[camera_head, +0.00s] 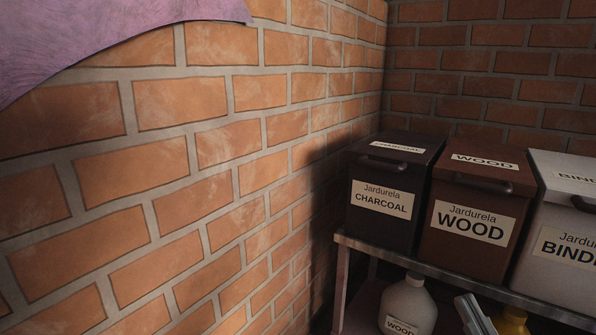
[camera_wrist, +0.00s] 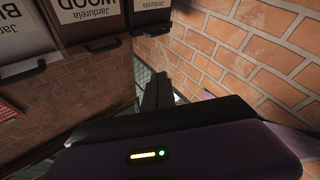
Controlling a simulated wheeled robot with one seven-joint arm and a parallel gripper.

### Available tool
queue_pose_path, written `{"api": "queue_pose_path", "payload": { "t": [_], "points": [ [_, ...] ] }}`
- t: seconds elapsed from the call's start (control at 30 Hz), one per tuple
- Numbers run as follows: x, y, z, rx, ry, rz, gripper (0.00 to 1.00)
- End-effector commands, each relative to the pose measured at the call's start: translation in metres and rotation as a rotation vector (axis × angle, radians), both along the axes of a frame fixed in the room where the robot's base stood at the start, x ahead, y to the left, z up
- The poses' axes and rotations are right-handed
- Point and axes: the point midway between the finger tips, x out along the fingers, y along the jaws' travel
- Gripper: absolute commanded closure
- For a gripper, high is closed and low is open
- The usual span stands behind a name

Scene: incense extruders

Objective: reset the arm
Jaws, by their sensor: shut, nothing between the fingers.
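My gripper (camera_wrist: 158,88) shows in the wrist view as two dark fingers side by side, close together. They are shut with nothing between them. Its dark purple housing, with a small lit bar and a green light, fills the bottom of that view. The fingers point toward the corner of the room and touch no bin that I can see. In the head view I cannot clearly make out the gripper.
Charcoal (camera_head: 384,200), wood (camera_head: 470,232) and binder (camera_head: 560,255) bins stand in a row on a metal shelf (camera_head: 450,275). Below are a white bottle (camera_head: 408,300) labelled wood and a yellow object (camera_head: 510,322). A brick wall (camera_head: 220,170) fills the left.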

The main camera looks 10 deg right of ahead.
Motion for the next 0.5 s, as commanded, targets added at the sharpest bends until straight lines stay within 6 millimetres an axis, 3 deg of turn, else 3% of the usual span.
{"api": "queue_pose_path", "payload": {
  "t": [0.03, 0.2, 0.5],
  "points": [
    [-0.012, 0.011, -0.02, 0.006, 0.04, 0.032, 1.0],
    [-0.054, 0.045, -0.072, 0.063, 0.144, 0.125, 1.0],
    [-0.145, 0.089, -0.145, 0.228, 0.357, 0.191, 1.0]
  ]
}}
